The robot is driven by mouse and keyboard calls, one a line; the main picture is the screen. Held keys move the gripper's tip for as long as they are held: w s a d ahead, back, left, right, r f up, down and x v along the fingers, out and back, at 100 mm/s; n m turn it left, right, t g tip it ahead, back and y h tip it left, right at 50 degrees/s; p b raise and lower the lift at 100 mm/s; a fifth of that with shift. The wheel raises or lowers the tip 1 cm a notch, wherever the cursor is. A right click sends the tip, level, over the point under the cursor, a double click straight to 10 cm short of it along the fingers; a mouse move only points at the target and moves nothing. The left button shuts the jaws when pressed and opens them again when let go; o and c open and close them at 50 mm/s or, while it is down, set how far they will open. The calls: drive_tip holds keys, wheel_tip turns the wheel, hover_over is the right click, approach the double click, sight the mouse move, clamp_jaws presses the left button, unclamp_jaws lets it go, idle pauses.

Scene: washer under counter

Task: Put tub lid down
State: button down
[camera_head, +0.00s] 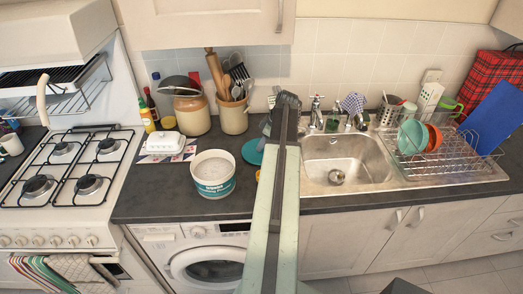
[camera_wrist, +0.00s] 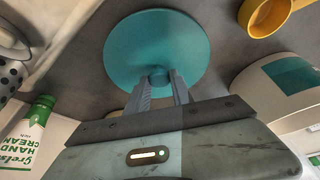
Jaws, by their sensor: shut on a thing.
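The teal tub lid (camera_wrist: 157,50) is a round disc with a small knob. In the wrist view my gripper (camera_wrist: 158,82) has its two fingers closed on either side of that knob. In the head view the lid (camera_head: 253,151) shows at counter height beside my arm, which hides part of it. Whether it touches the counter I cannot tell. The open white tub (camera_head: 213,185) with a teal band and pale contents stands to the left of the lid; its side also shows at the right of the wrist view (camera_wrist: 290,80).
A yellow scoop (camera_wrist: 268,14) lies close to the lid. A hand cream tube (camera_wrist: 33,133) is at the wrist view's left. The sink (camera_head: 345,165) is right of my arm, with a dish rack (camera_head: 440,150) beyond. A white butter dish (camera_head: 165,142) sits behind the tub.

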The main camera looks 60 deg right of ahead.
drive_tip(key=shift+f, duration=0.25)
drive_tip(key=c, duration=1.1)
unclamp_jaws()
drive_tip(key=shift+r, duration=0.1)
drive_tip(key=p+v, duration=1.1)
drive_tip(key=v, duration=0.1)
drive_tip(key=shift+r+p, duration=0.2)
drive_tip(key=shift+p, duration=0.15)
